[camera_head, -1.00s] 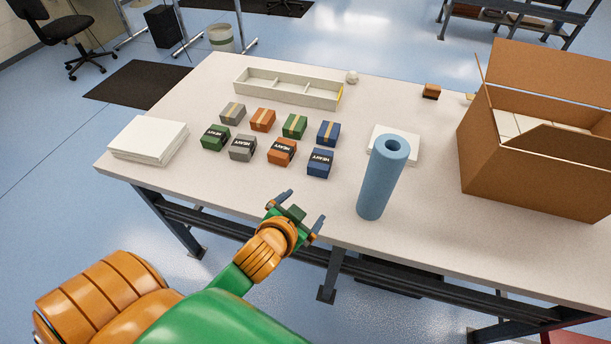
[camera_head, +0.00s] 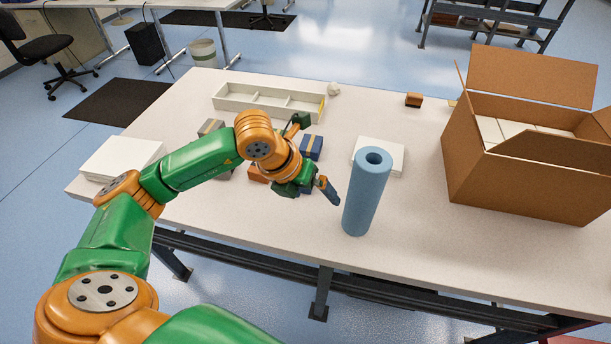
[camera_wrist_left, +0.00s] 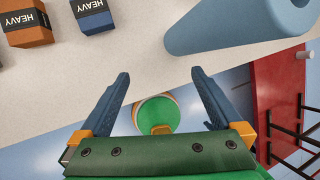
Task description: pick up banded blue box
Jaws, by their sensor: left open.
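The banded blue box (camera_head: 311,147) stands on the table in the head view, just behind my left gripper, partly covered by it. It is dark blue with a tan band. My left gripper (camera_head: 314,189) is open and empty above the front of the box rows; one finger shows clearly in the head view. Both spread fingers show in the left wrist view (camera_wrist_left: 160,74), with nothing between them. A blue box marked HEAVY (camera_wrist_left: 92,17) is at the top left of the wrist view. The banded blue box is not seen there. My right gripper is not in view.
An orange HEAVY box (camera_wrist_left: 28,24) stands beside the blue HEAVY one. My arm hides several other boxes. A blue roll (camera_head: 366,195) stands upright close right of my gripper. A divided tray (camera_head: 238,103) lies behind, a white stack (camera_head: 118,158) left, a large carton (camera_head: 510,180) right.

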